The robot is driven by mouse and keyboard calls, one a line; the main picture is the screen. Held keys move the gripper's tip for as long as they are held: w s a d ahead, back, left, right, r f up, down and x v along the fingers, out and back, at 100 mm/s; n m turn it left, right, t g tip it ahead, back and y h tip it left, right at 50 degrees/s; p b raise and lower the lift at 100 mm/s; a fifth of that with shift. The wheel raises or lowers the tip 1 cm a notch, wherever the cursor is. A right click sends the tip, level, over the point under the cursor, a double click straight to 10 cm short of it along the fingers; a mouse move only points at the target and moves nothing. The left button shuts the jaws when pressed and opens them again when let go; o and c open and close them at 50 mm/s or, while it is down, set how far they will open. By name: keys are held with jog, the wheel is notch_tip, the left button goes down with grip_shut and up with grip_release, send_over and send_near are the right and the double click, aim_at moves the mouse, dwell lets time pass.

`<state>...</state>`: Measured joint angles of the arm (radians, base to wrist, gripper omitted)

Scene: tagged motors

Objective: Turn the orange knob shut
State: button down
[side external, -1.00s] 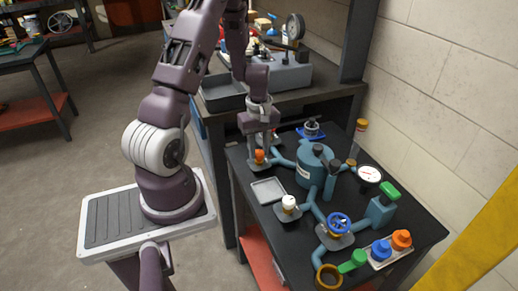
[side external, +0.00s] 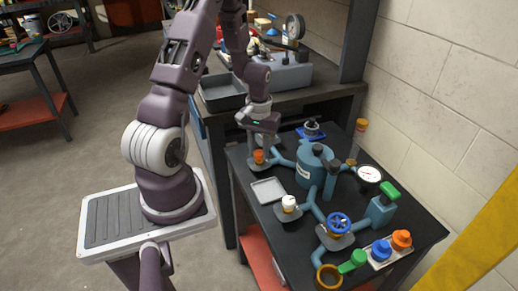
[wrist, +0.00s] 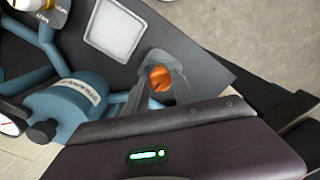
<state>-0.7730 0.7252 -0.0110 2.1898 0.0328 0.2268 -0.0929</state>
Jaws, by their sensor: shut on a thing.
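The orange knob (side external: 259,156) sits on a blue pipe branch at the left back of the dark bench, left of the blue tank (side external: 314,165). My gripper (side external: 258,151) points down over it, with its fingers shut on it. In the wrist view, the orange knob (wrist: 159,78) shows between the two grey fingers of my gripper (wrist: 160,84), with a dark line across its top. The base of the knob is mostly hidden by the fingers.
An empty grey tray (side external: 268,191) lies in front of the knob. A white knob (side external: 289,202), a blue handwheel (side external: 339,222) and a gauge (side external: 369,174) stand further right. Green, blue and orange caps (side external: 401,239) sit at the front right. A raised bench (side external: 300,98) stands behind.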

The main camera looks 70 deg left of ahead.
aim_at(259, 152)
jog(key=shift+m, duration=0.3)
dwell(0.4)
jog(key=c, duration=1.1)
grip_release()
jog(key=shift+o, duration=0.2)
notch_tip(259, 152, up, 7)
jog(key=shift+r, duration=0.1)
